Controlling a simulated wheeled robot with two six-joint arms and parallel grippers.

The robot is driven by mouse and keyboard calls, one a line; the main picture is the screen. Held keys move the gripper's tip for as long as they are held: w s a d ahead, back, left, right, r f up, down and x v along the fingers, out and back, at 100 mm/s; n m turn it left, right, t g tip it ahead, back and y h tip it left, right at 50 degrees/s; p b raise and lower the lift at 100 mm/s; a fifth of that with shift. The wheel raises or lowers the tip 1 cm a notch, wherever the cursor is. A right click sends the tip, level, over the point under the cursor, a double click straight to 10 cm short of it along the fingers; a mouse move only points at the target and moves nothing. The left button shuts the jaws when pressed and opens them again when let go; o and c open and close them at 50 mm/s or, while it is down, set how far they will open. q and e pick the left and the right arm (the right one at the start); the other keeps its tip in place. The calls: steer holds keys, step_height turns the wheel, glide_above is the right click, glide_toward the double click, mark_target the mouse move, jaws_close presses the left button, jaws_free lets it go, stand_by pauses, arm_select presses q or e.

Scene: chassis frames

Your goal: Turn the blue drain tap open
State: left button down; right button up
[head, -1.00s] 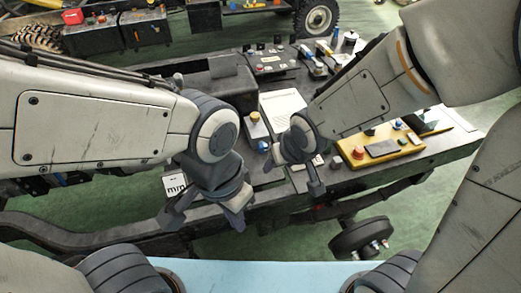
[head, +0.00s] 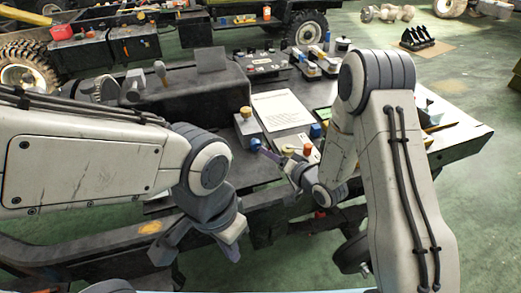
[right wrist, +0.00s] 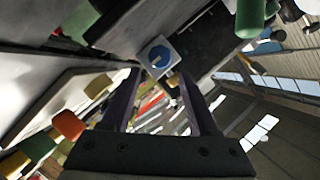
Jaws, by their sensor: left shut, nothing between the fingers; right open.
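The blue drain tap (head: 255,144) is a small round blue knob on the front of a grey block (head: 243,131) with a yellow knob (head: 245,112) on top. In the right wrist view the blue tap (right wrist: 160,58) sits on a pale square face, just beyond the fingertips. My right gripper (head: 272,154) is open and points left at the tap. In its wrist view the right gripper (right wrist: 158,76) has the tap lined up between its fingers, seemingly still apart from it. My left gripper (head: 232,252) is shut and empty, lower left, in front of the chassis.
A white sheet (head: 283,110) lies right of the grey block. Another blue part (head: 316,131) and an orange-topped part (head: 307,149) stand close to my right gripper. A dark box (head: 190,95) is behind my left arm. Green floor (head: 465,215) is open at right.

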mark_target(258, 147)
steer(key=x, duration=0.6)
steer(key=shift+w+a+f, duration=0.1)
steer(key=shift+w+a, duration=0.15)
steer(key=shift+w, duration=0.05)
jaws_close()
